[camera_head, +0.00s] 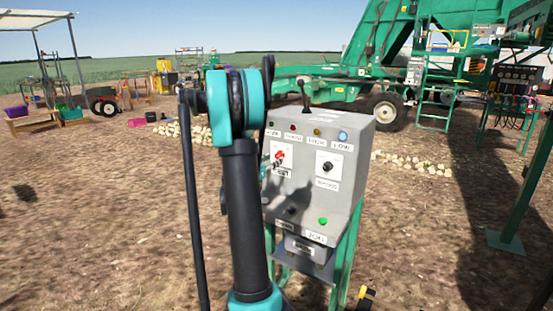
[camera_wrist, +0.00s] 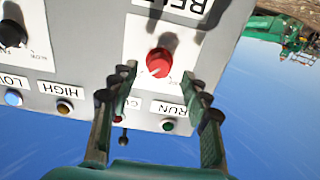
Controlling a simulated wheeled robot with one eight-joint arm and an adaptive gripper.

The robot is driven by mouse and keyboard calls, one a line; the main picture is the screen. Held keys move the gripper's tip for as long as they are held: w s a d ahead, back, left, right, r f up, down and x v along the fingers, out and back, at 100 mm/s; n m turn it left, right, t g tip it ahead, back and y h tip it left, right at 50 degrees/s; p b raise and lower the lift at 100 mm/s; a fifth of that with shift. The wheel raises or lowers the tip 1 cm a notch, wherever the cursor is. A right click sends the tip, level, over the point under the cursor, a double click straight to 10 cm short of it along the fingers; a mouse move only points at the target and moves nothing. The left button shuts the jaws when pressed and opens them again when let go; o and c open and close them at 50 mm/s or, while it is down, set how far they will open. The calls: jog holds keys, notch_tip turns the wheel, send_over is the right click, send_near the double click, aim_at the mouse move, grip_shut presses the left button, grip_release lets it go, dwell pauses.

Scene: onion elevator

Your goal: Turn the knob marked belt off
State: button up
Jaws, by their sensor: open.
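The red knob (camera_wrist: 159,62) sits on a white plate on the grey control box. An upside-down label (camera_wrist: 192,8) starting with "BEL" shows beside it in the wrist view. The red knob also shows in the head view (camera_head: 279,154), at the upper left of the box face. My gripper (camera_wrist: 160,76) is open, with one fingertip to each side of the red knob in the wrist view. I see no contact, and the gap in depth is hard to judge. In the head view my arm hides most of the gripper.
The grey control box (camera_head: 353,150) stands on green legs. It carries a black knob (camera_head: 327,167), a blue lamp (camera_head: 342,136), a green button (camera_head: 323,220) and a lever (camera_head: 305,95) on top. Green machinery (camera_head: 395,55) stands behind. Open dirt ground lies around.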

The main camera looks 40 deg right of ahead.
aim_at(277, 157)
jog(key=shift+x, duration=1.8)
jog(key=shift+c, duration=0.4)
grip_shut()
